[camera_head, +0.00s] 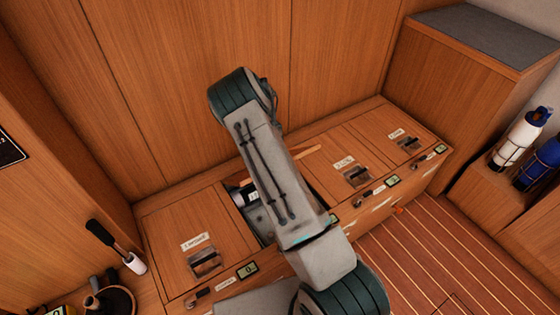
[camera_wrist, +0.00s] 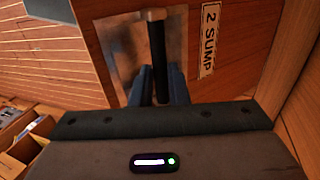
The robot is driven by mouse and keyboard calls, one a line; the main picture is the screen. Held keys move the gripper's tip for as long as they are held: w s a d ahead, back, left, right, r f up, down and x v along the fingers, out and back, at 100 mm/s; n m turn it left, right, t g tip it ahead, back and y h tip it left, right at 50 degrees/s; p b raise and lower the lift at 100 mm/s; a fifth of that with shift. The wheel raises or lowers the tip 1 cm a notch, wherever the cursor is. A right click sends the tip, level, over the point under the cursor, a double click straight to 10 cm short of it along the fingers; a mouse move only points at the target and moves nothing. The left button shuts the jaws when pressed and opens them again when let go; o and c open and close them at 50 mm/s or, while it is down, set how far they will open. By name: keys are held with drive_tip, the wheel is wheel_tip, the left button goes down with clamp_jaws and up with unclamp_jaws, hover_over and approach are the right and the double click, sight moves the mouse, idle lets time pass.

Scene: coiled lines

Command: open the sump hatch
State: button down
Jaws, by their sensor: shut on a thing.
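The sump hatch (camera_wrist: 237,55) is a wooden lid with a "2 SUMP" label (camera_wrist: 209,40), close in front of my wrist camera. A metal plate on it carries a dark bar handle (camera_wrist: 157,50). My gripper (camera_wrist: 157,82) is shut on this bar, one finger on each side. In the head view my arm covers the gripper and most of the lid. Beside the arm a dark opening (camera_head: 242,196) with something grey inside shows between the neighbouring hatches, so the lid is off its seat. A light wooden edge (camera_head: 309,151) right of the arm may be the lid's; how far it is raised I cannot tell.
Hatch 1 (camera_head: 180,225) on the left and hatch 3 (camera_head: 338,160) on the right lie closed in the bench. A wooden wall stands close behind. A brush (camera_head: 115,245) is at the left, bottles (camera_head: 520,135) at the right. The striped floor (camera_head: 440,250) is mostly clear.

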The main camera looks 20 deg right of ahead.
drive_tip(key=shift+w+a+r, duration=0.1)
drive_tip(key=shift+w+a, duration=0.3)
drive_tip(key=shift+w, duration=0.4)
drive_tip(key=c, duration=1.7)
unclamp_jaws()
drive_tip(key=o, duration=0.3)
drive_tip(key=shift+w+f, duration=0.2)
drive_tip(key=shift+f, duration=0.1)
drive_tip(key=shift+r, duration=0.15)
